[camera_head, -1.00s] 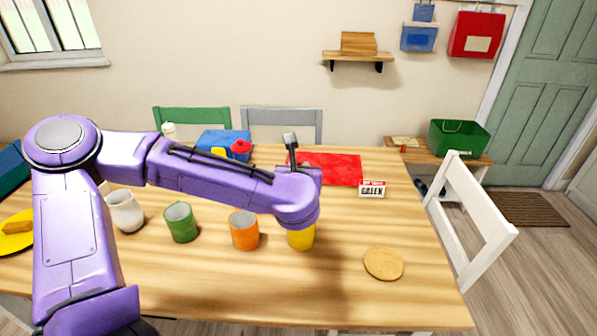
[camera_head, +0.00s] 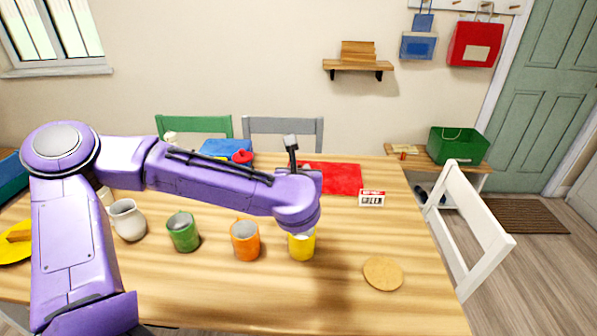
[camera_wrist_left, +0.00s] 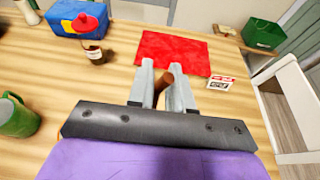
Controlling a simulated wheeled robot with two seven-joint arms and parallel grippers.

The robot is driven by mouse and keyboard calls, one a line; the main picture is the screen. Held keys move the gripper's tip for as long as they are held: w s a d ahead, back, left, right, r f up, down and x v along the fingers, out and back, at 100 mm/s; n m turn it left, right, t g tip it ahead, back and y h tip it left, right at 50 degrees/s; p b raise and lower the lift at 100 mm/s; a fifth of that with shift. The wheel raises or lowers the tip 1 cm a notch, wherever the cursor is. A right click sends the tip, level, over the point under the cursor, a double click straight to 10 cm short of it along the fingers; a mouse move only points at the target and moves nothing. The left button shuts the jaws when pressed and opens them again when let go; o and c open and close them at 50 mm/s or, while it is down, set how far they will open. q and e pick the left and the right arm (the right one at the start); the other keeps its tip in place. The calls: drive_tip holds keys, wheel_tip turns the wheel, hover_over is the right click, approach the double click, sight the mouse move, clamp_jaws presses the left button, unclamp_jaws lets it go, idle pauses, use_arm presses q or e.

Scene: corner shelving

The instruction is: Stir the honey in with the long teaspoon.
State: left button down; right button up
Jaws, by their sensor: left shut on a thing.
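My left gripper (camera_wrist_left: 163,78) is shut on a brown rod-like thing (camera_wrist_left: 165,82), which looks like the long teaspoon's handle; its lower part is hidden. In the head view my purple left wrist hides the fingers. A yellow mug (camera_head: 302,247) stands upright just below that wrist, its rim partly covered; I cannot tell whether the spoon is inside it. My right gripper is not in view.
An orange mug (camera_head: 245,241), a green mug (camera_head: 183,232) and a white jug (camera_head: 127,220) stand left of the yellow mug. A round cork mat (camera_head: 383,273) lies to its right. Behind are a red mat (camera_head: 340,179), a small sign (camera_head: 371,198) and a blue box (camera_wrist_left: 67,19).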

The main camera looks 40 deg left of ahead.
use_arm(q)
wheel_tip(320, 180, up, 5)
drive_tip(key=p, duration=0.3)
idle(0.9)
